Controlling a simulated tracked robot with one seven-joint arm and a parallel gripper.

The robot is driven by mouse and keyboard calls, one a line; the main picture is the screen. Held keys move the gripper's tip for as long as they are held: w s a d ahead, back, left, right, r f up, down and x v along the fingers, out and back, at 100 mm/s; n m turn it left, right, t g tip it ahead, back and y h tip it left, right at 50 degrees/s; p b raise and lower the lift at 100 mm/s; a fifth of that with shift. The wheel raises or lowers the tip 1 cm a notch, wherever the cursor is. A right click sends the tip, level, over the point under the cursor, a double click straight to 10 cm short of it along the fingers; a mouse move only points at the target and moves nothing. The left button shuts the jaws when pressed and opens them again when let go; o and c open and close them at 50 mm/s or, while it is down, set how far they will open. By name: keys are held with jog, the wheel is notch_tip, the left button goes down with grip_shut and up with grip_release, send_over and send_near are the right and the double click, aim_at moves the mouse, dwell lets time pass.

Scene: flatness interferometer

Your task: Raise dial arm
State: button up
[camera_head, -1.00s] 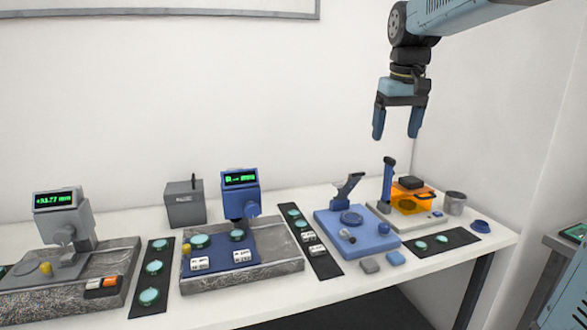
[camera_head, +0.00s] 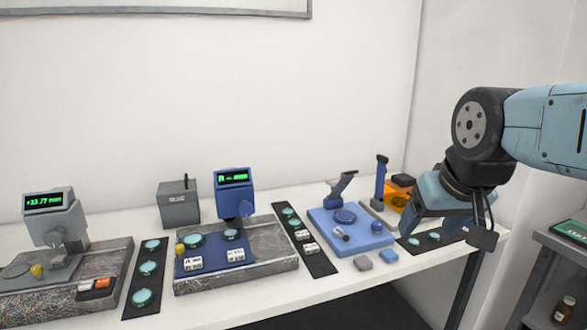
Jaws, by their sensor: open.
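I cannot tell for sure which part is the dial arm. The blue fixture (camera_head: 358,236) has a slanted blue arm (camera_head: 341,187) with a grey tip, standing behind its round disc. A blue upright post (camera_head: 380,182) stands to its right beside an orange-shielded unit (camera_head: 397,196). Two gauge heads with green digits also stand on the bench, one blue (camera_head: 234,190) and one grey (camera_head: 54,215). My gripper (camera_head: 446,228) is open and empty at the right end of the bench, turned sideways. It hides part of the orange-shielded unit and the black strip (camera_head: 428,242).
Two stone plates (camera_head: 265,262) carry the gauge heads. Black strips (camera_head: 149,276) with green discs lie between stations. A grey box (camera_head: 178,205) stands at the back. A shelf cart (camera_head: 560,250) is at right.

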jog(key=w+d+f+m+t, duration=0.1)
jog(key=w, duration=0.6)
jog(key=w+d+f+m+t, duration=0.1)
jog(key=w+f+t, duration=0.1)
jog(key=w, duration=0.5)
jog(key=w+d+f+m+t+h, duration=0.1)
jog(key=w+f+t, duration=0.1)
jog(key=w, duration=0.4)
jog(key=shift+w+d, duration=0.1)
jog(key=shift+w, duration=0.3)
grip_shut()
jog(key=w+a+f+m+t+y, duration=0.2)
jog(key=w+f+m+t+y, duration=0.2)
jog(key=w+f+t+y, duration=0.45)
notch_tip(320, 180, down, 3)
jog(key=d+m+t, duration=0.2)
jog(key=m+t, duration=0.1)
jog(key=m, duration=0.4)
jog(key=x, duration=1.3)
jog(key=shift+r, duration=0.2)
